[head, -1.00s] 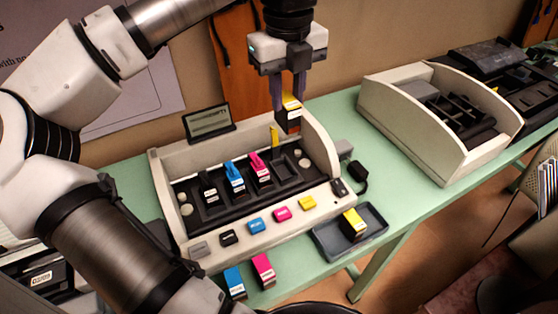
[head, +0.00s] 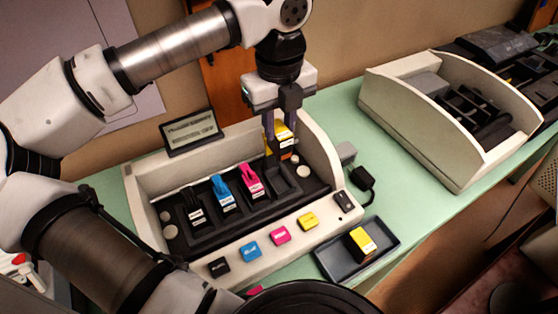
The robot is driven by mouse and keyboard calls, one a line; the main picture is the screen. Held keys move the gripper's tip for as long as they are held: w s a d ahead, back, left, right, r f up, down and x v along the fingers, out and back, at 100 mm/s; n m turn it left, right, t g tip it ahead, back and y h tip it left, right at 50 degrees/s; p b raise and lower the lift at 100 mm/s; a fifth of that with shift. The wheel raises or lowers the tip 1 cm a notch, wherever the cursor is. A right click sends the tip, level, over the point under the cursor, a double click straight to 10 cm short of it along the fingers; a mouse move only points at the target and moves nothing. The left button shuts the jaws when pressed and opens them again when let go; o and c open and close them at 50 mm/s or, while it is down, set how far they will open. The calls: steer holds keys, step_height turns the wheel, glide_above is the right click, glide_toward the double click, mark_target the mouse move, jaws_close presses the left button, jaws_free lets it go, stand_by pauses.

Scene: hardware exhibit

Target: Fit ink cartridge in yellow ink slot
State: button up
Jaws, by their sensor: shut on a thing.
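My gripper (head: 279,140) is shut on a yellow-and-black ink cartridge (head: 283,132). It holds the cartridge upright, low over the right end of the slot row in the cream printer unit (head: 327,147). The yellow ink slot (head: 286,181) is the empty dark bay at that right end, just below and in front of the cartridge. Black (head: 194,211), cyan (head: 225,194) and magenta (head: 252,182) cartridges or levers fill the bays to its left. The fingers partly cover the cartridge, and I cannot tell whether its lower end touches the bay.
A yellow block (head: 308,221) marks the front ledge, beside magenta (head: 280,236), blue (head: 249,251) and black (head: 218,267) ones. Another yellow-topped cartridge (head: 361,242) lies in a grey tray (head: 386,249). A small display (head: 191,134) stands behind. A second cream unit (head: 412,131) stands right.

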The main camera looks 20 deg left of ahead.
steer(key=p, duration=0.2)
glide_above(279, 185)
step_height(279, 185, down, 11)
steer(key=shift+f, duration=0.2)
steer(key=shift+f+b, duration=0.4)
steer(key=shift+b, duration=0.4)
steer(key=o, duration=1)
steer(key=shift+r, duration=0.1)
steer(key=shift+r+p, duration=0.5)
steer(key=shift+p, duration=0.3)
step_height(279, 185, up, 12)
steer(key=shift+f+b, duration=0.2)
steer(key=shift+b, duration=0.9)
